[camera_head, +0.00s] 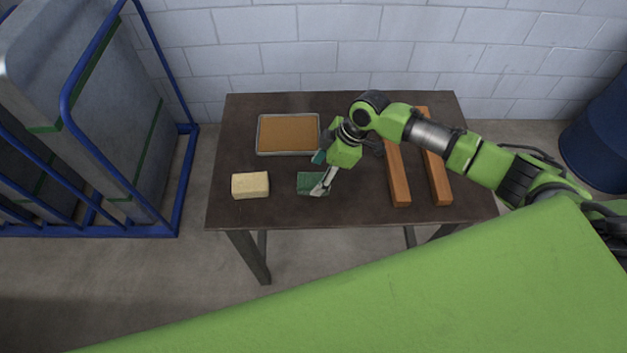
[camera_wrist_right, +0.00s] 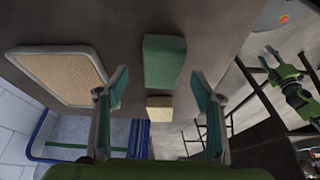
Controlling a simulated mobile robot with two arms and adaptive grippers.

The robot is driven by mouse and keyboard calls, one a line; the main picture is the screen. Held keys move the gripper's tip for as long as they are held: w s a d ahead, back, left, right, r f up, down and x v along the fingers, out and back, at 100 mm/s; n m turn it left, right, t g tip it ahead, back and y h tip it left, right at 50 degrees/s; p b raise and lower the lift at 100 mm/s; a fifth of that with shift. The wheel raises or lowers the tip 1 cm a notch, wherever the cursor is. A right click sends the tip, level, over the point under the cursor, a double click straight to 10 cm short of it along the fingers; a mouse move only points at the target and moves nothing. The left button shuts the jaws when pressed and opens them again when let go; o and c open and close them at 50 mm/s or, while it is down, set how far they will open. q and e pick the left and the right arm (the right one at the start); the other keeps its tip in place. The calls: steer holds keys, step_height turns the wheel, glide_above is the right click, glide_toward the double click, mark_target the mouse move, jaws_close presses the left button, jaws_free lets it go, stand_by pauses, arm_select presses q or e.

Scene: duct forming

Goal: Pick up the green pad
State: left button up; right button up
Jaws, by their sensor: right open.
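The green pad (camera_head: 305,182) is a dark green block lying on the dark table, between the yellow sponge and the wooden bars. It shows in the right wrist view (camera_wrist_right: 163,62) beyond the fingertips. My right gripper (camera_head: 320,173) is open and empty, its fingers spread over the pad's right side in the head view. One fingertip covers part of the pad; contact is unclear. In the wrist view the teal-tipped fingers (camera_wrist_right: 160,90) stand wide apart. My left gripper is outside the head view; a small green-and-black gripper (camera_wrist_right: 287,72) in the wrist view appears to be it.
A pale yellow sponge (camera_head: 250,186) lies left of the pad. A metal tray (camera_head: 259,135) with a brown inside lies behind. Two orange-brown bars (camera_head: 398,180) (camera_head: 437,178) lie to the right. A blue-framed cart (camera_head: 185,180) stands left of the table (camera_head: 350,212).

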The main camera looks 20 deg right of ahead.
mark_target(315, 181)
steer(key=x, duration=0.3)
steer(key=shift+s+a+f+p, duration=0.1)
steer(key=shift+s+a+p, duration=0.1)
steer(key=shift+p, duration=0.2)
steer(key=shift+f, duration=0.2)
steer(key=shift+f, duration=0.25)
steer(key=c, duration=1.2)
